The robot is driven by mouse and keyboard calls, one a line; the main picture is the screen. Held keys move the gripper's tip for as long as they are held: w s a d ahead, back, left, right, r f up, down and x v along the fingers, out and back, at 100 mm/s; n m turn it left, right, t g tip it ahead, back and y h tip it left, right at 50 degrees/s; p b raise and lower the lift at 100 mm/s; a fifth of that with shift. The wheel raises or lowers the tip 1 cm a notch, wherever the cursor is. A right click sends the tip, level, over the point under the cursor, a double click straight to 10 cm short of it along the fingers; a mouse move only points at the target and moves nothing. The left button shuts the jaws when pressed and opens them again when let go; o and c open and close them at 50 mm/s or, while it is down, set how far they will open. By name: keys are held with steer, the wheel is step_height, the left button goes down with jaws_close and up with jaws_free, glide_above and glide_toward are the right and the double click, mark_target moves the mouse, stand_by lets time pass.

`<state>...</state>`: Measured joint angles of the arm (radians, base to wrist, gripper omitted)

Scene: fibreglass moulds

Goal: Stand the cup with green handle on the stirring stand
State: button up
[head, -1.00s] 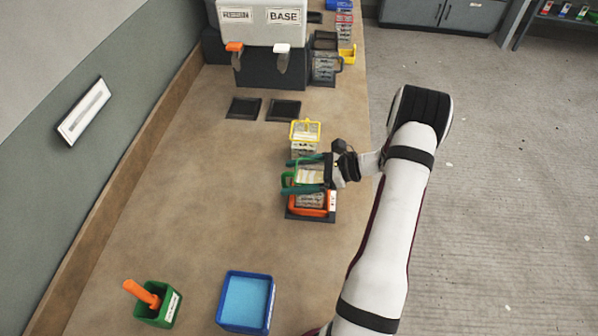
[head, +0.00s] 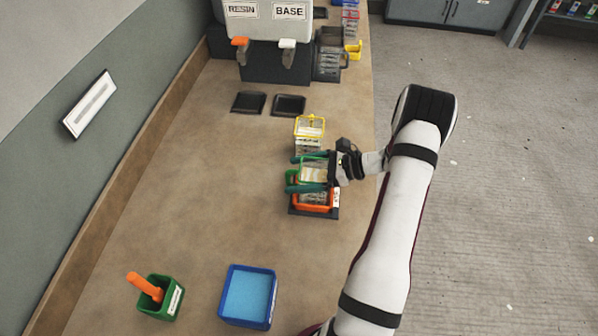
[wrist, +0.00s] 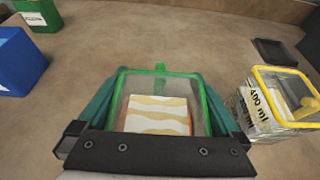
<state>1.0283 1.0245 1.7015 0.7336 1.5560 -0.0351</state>
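My gripper (head: 314,174) has its teal fingers on both sides of a clear square cup with a green rim and green handle (wrist: 160,72). It also shows in the head view (head: 314,160). The handle points left in the head view and away from the wrist in the wrist view. The cup is upright, with tan and white bands showing inside it. Just below it in the head view, an orange-rimmed piece (head: 314,207) stands on a dark base (head: 313,213) with a white label. The cup partly hides this piece; I cannot tell whether they touch, or which thing is the stirring stand.
A yellow-rimmed cup (head: 309,126) stands close behind my gripper. Two dark pads (head: 248,102) lie before the resin and base dispenser (head: 266,22). A blue container (head: 248,296) and a green box (head: 161,297) stand at the front. The bench's middle left is clear.

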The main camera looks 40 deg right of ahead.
steer(key=v, duration=1.6)
steer(key=w+a+r+n+g, duration=0.1)
steer(key=a, duration=0.2)
steer(key=w+a+r+n+g, duration=0.1)
steer(key=a+r, duration=0.1)
steer(key=w+a+r+n+g, duration=0.1)
steer(key=a+n, duration=0.1)
steer(key=a, duration=0.1)
steer(key=shift+w+a+r+g+y, duration=0.3)
steer(key=shift+a+r+g+y, duration=0.05)
steer(key=shift+g+y, duration=0.05)
steer(key=s+a+r+n+g+h, duration=0.25)
steer(key=s+a+n, duration=0.2)
steer(key=a, duration=0.65)
steer(key=s+a+r+n+g+h, duration=0.2)
steer(key=s+a+r+n+g, duration=0.15)
steer(key=a+n, duration=0.45)
steer(key=s+a+f+n+h, duration=0.1)
steer(key=s+a+n+h, duration=0.3)
steer(key=s, duration=0.4)
steer(key=a+n, duration=0.1)
steer(key=a, duration=0.1)
steer(key=shift+s+a, duration=0.2)
steer(key=shift+a, duration=0.15)
steer(key=shift+f, duration=0.1)
